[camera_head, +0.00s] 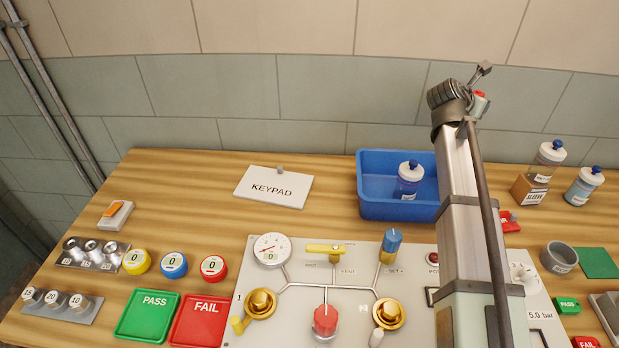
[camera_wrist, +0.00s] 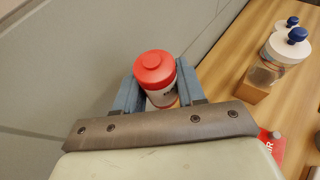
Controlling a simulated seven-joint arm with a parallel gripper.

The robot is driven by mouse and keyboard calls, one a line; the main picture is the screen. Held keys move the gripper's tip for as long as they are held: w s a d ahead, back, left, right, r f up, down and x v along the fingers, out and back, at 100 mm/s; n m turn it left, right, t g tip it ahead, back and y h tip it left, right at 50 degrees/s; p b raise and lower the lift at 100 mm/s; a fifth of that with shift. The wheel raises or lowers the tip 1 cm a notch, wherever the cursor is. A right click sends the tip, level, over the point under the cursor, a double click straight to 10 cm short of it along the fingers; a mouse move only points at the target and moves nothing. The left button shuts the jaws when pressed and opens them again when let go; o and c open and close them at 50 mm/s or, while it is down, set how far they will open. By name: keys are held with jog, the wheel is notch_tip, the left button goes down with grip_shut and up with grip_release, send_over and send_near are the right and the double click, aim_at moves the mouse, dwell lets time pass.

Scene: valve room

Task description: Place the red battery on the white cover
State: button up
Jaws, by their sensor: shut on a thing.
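The red battery (camera_wrist: 153,68) is a short cylinder with a red top and a white band with dark print. My gripper (camera_wrist: 157,82) is shut on it, with one blue-grey finger on each side. In the head view my gripper (camera_head: 483,82) is raised high in front of the tiled wall, right of the blue bin, and a bit of the battery (camera_head: 480,98) shows there. The white cover (camera_head: 272,190) is a flat plate marked KEYPAD with a small grey knob at its back edge. It lies on the wooden table, left of the blue bin, with nothing else on it.
A blue bin (camera_head: 372,203) holds a white bottle. A valve panel (camera_head: 300,312) with gauge and knobs lies in front of the cover. Bottles (camera_head: 583,187) stand at right. Green PASS (camera_head: 148,318) and red FAIL (camera_head: 199,325) pads lie front left.

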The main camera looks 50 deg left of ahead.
jog(key=s+a+n+y, duration=0.1)
jog(key=s+a, duration=1)
jog(key=n+y, duration=0.2)
jog(key=y, duration=0.1)
send_over(273, 192)
notch_tip(273, 192, down, 9)
jog(key=shift+f, duration=5.45)
jog(key=shift+f, duration=0.1)
jog(key=o, duration=1.1)
